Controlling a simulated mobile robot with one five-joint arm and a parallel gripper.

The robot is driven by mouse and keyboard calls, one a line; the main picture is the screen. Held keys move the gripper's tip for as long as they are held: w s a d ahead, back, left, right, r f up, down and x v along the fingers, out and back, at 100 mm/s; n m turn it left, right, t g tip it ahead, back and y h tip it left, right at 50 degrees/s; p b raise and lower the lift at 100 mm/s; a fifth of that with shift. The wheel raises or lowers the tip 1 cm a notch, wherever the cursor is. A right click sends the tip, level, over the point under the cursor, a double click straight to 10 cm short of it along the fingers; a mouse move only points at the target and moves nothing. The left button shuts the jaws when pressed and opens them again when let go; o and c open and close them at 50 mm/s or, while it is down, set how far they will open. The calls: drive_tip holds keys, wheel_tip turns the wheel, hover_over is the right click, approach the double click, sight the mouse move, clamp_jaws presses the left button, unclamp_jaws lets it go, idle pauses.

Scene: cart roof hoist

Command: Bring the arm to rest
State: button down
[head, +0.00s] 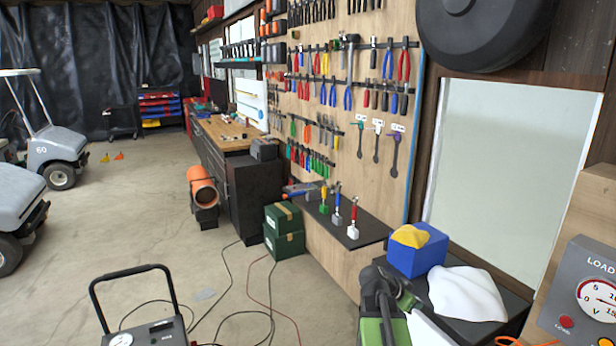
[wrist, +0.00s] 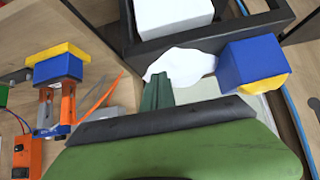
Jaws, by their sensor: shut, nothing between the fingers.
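My arm (head: 383,322), green and black, rises at the bottom of the head view, right of centre. It stands in front of a black bench top with a blue box and a white cloth. In the wrist view my gripper (wrist: 157,92) shows as a narrow dark green pair of fingers, closed together and empty. Its tips appear in front of the white cloth (wrist: 182,63); I cannot tell how far apart they are. The wide green and black part below is mine and hides what lies under it.
The blue box (head: 418,256) with a yellow cloth (head: 410,236) and the white cloth (head: 466,294) lie close to my arm. A grey load meter (head: 590,290) stands at the right. Green boxes (head: 284,232) stand by the tool wall. Cables cross the open floor at the left.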

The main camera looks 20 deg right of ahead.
drive_tip(key=w+a+f+n+t+y, duration=0.1)
drive_tip(key=w+a+f+n+y, duration=0.15)
drive_tip(key=a, duration=0.75)
drive_tip(key=w+a+f+n+y+b, duration=0.1)
drive_tip(key=w+a+f+n, duration=0.15)
drive_tip(key=a, duration=0.65)
drive_tip(key=w+a+f+n+t+y, duration=0.1)
drive_tip(key=w+a+f+n, duration=0.2)
drive_tip(key=a, duration=0.7)
drive_tip(key=s+a+n+g+y, duration=0.1)
drive_tip(key=s+a+n+y, duration=0.1)
drive_tip(key=a+n, duration=0.2)
drive_tip(key=s+a+f+n+g+y, duration=0.1)
drive_tip(key=s+a+n+y, duration=0.2)
drive_tip(key=a, duration=0.8)
drive_tip(key=n, duration=0.2)
drive_tip(key=shift+s+a+f+n, duration=0.15)
drive_tip(key=shift+a+f+n, duration=0.05)
drive_tip(key=shift+a+n, duration=0.1)
drive_tip(key=shift+d, duration=0.15)
